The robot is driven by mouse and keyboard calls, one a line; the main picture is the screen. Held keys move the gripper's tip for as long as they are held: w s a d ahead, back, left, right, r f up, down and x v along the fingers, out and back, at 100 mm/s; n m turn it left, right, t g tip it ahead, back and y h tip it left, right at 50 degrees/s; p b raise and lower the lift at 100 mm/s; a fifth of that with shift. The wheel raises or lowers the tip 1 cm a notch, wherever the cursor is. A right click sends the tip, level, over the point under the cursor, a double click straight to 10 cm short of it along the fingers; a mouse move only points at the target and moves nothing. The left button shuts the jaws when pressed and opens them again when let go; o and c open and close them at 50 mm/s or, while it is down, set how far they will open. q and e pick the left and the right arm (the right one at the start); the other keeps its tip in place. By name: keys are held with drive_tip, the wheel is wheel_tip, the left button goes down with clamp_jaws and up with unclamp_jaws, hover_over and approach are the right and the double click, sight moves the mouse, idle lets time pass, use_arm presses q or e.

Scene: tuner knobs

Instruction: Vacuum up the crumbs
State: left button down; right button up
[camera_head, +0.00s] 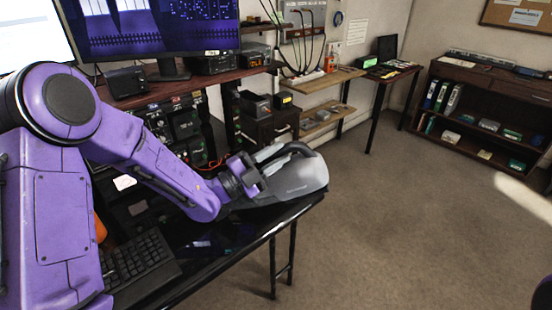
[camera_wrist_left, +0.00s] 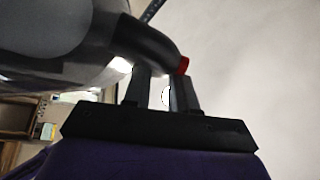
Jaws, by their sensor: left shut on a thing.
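A grey handheld vacuum (camera_head: 296,180) with a dark handle is at the right end of the black desk (camera_head: 262,222). My left gripper (camera_head: 268,163) is shut on the vacuum's handle, at the end of my purple arm. In the left wrist view the two fingers (camera_wrist_left: 160,92) close on the dark curved handle, and the vacuum's body (camera_wrist_left: 60,40) fills the upper left. A small red part (camera_wrist_left: 184,65) shows beside the fingers. I cannot tell whether the vacuum touches the desk. No crumbs can be made out. My right gripper is not in view.
A black keyboard (camera_head: 138,262) lies on the desk at the lower left, and monitors (camera_head: 150,25) stand behind. Electronics racks (camera_head: 180,125) line the back. A dark bookshelf (camera_head: 480,110) stands at the right. The carpet (camera_head: 400,220) in the middle is clear.

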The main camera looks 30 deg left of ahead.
use_arm(q)
wheel_tip(320, 180, up, 7)
drive_tip(key=p, duration=0.3)
drive_tip(key=shift+f, duration=0.25)
